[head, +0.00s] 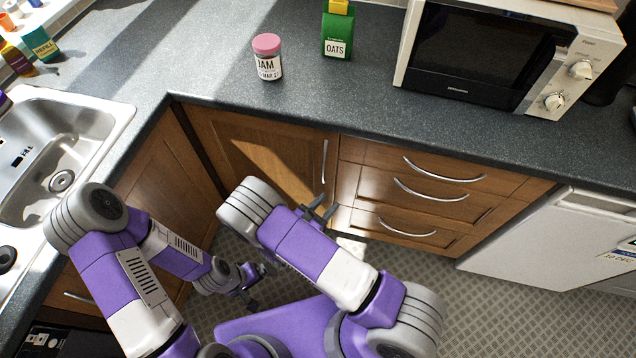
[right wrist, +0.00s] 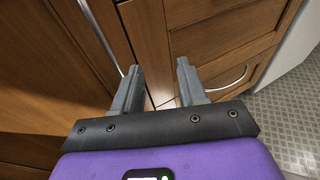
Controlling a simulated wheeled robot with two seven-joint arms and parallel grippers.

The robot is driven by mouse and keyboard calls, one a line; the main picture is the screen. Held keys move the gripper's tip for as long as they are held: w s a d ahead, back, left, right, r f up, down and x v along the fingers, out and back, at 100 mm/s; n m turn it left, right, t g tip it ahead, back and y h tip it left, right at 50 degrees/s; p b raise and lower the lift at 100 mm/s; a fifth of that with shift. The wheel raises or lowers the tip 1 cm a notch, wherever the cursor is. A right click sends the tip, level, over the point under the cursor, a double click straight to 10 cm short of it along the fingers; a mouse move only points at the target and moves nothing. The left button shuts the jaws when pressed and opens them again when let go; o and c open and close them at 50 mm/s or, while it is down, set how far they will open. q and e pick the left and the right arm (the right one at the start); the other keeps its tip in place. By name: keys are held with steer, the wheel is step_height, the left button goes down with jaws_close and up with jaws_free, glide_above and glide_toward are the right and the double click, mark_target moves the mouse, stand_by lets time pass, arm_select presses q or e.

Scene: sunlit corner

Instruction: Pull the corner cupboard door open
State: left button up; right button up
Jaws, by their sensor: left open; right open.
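The corner cupboard door (head: 262,150) is a brown wooden panel under the counter in the head view, and it looks closed. Its slim upright metal handle (head: 324,160) is near the door's right edge. My right gripper (head: 322,208) is open just below the handle's lower end. In the right wrist view the handle (right wrist: 104,32) runs to the left of my open right gripper (right wrist: 159,72), outside the fingers, and nothing is between them. The door (right wrist: 45,70) fills the left of that view. My left gripper (head: 252,288) is open and low over the floor, apart from the door.
A drawer unit (head: 440,195) with curved handles adjoins the door on the right. Another cupboard front (head: 165,185) meets it at the left corner. The counter (head: 200,60) overhangs, holding a jam jar (head: 267,58), oats (head: 338,32) and microwave (head: 490,50). A white appliance (head: 545,240) stands right.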

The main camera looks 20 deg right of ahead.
mark_target(322, 171)
steer(key=w+a+r+n+t+y, duration=0.1)
steer(key=w+a+r+n+t, duration=0.15)
steer(key=w+a+t, duration=0.2)
steer(key=x, duration=0.2)
steer(key=b+x, duration=0.1)
steer(key=x, duration=0.1)
steer(key=b+x, duration=0.1)
steer(key=x, duration=0.2)
steer(key=shift+s+d, duration=0.3)
jaws_close()
